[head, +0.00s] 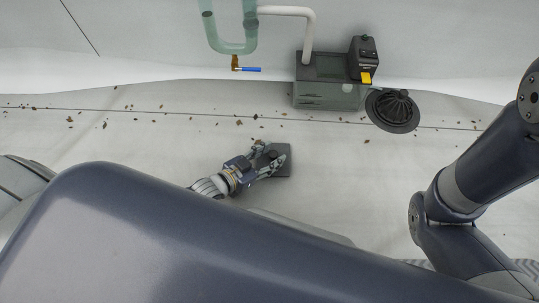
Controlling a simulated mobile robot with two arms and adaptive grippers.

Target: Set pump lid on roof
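The pump lid (284,167) looks like a flat, dark grey square plate with a dark knob near its middle. It is in the lower middle of the head view and seems to lie flat on the pale roof. My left gripper (270,155) reaches over the lid from the left. Its two fingers are spread apart, one on each side of the knob, and partly hide the plate. Whether they touch the knob is too small to tell. My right gripper is out of view; only my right arm shows at the right.
A grey-green pump box (325,95) with a black unit (362,55) and yellow tab stands at the back. A green pipe (235,45) with a blue-handled valve (247,69) hangs left. Dry leaves dot the roof.

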